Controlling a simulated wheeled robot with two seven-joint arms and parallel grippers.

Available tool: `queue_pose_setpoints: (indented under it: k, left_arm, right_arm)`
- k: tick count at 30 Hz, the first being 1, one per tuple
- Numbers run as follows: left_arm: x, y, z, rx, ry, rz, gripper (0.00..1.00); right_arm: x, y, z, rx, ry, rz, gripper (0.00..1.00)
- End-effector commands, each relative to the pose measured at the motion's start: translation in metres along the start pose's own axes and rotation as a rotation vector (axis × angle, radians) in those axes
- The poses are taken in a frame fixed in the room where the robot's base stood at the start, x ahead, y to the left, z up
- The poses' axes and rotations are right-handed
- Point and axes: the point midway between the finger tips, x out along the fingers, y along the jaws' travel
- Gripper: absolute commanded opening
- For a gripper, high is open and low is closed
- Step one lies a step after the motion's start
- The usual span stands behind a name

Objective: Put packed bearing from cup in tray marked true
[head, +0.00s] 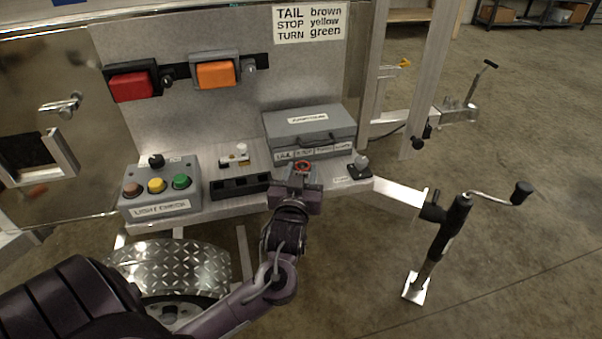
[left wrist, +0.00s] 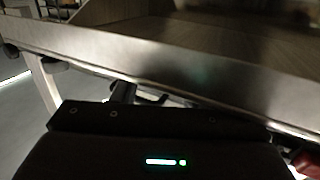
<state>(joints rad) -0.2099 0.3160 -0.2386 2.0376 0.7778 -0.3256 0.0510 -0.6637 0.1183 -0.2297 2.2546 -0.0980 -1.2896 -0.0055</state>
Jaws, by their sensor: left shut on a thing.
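My left gripper (head: 301,178) is over the front edge of the grey shelf, in front of the grey toolbox. It is shut on a small round thing with a red rim (head: 303,165), and the fingers hide most of it. I cannot tell whether it is the bearing or a cup. No tray marked true can be read. A black tray with several pockets (head: 240,187) lies on the shelf, left of my gripper. The left wrist view is dark, with a metal edge across it, and does not show the fingertips clearly. My right gripper is not in view.
A grey toolbox (head: 310,130) with small labels stands behind the gripper. A light check box (head: 160,192) with coloured buttons stands at the left. A small white-knobbed part (head: 236,157) and a grey knob on a labelled base (head: 357,169) flank the gripper. A crank jack (head: 447,235) stands at the right.

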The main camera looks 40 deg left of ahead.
Motion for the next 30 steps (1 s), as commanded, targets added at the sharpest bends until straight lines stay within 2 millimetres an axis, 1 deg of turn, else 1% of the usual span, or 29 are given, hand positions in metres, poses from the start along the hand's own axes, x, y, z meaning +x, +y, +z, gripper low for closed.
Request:
queue_pose_setpoints:
  k: [1, 6, 13, 16, 20, 30]
  left_arm:
    - [0.0, 0.0, 0.002, 0.0, -0.001, 0.0, 0.41]
    - [0.0, 0.0, 0.002, 0.0, -0.002, 0.0, 0.61]
    - [0.0, 0.0, 0.002, 0.001, -0.002, 0.0, 0.61]
    - [0.0, 0.0, -0.002, 0.0, 0.0, 0.0, 0.61]
    - [-0.017, 0.001, -0.001, -0.001, -0.005, 0.002, 0.61]
    - [-0.089, 0.0, -0.001, -0.001, -0.006, 0.001, 0.61]
  right_arm:
    - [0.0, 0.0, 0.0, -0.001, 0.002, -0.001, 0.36]
    - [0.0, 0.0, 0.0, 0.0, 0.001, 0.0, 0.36]
    - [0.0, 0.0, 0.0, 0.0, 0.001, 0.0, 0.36]
    - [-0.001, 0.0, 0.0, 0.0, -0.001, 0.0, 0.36]
    - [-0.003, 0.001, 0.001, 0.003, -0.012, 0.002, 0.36]
    - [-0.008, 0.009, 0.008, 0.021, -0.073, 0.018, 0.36]
